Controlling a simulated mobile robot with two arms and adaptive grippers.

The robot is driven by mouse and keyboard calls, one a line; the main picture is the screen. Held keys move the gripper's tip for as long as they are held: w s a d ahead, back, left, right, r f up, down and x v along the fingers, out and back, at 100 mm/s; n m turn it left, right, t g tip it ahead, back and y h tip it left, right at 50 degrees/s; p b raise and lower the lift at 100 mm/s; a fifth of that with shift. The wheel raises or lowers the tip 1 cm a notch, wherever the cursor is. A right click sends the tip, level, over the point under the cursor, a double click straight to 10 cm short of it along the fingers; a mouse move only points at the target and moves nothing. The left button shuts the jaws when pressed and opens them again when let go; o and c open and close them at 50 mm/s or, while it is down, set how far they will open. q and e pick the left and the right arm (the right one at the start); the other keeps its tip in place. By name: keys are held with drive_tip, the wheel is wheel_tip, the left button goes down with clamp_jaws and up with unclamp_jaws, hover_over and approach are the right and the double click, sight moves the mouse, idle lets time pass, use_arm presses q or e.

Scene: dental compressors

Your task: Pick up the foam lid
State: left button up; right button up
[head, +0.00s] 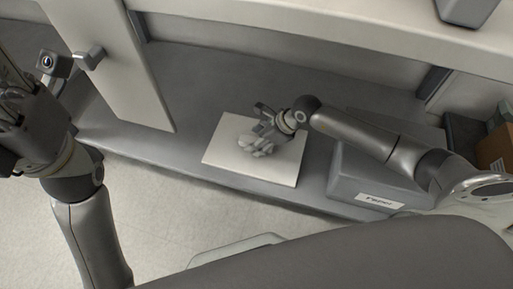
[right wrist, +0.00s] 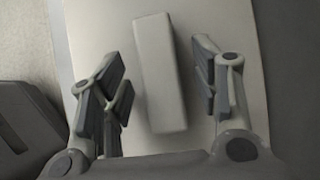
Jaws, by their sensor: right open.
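The foam lid (head: 225,155) is a flat, pale square panel lying on a grey shelf. In the right wrist view the lid (right wrist: 95,25) has a raised, pale oblong block (right wrist: 162,75) on its top. My right gripper (head: 262,130) is over the lid and hides part of it. In the right wrist view my right gripper (right wrist: 163,80) is open, with one finger on each side of the block and a visible gap on both sides. My left gripper (head: 14,115) is at the left edge, away from the lid, partly cut off; its jaw state is unclear.
The grey shelf (head: 150,140) has bare room left of the lid. A grey box (head: 350,180) with a white label stands right of the lid. A pale cabinet door (head: 125,75) with a handle hangs open at left. A brown carton (head: 494,150) is at far right.

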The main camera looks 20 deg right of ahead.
drive_tip(key=c, duration=1)
drive_tip(key=shift+o, duration=0.2)
drive_tip(key=shift+r, duration=0.1)
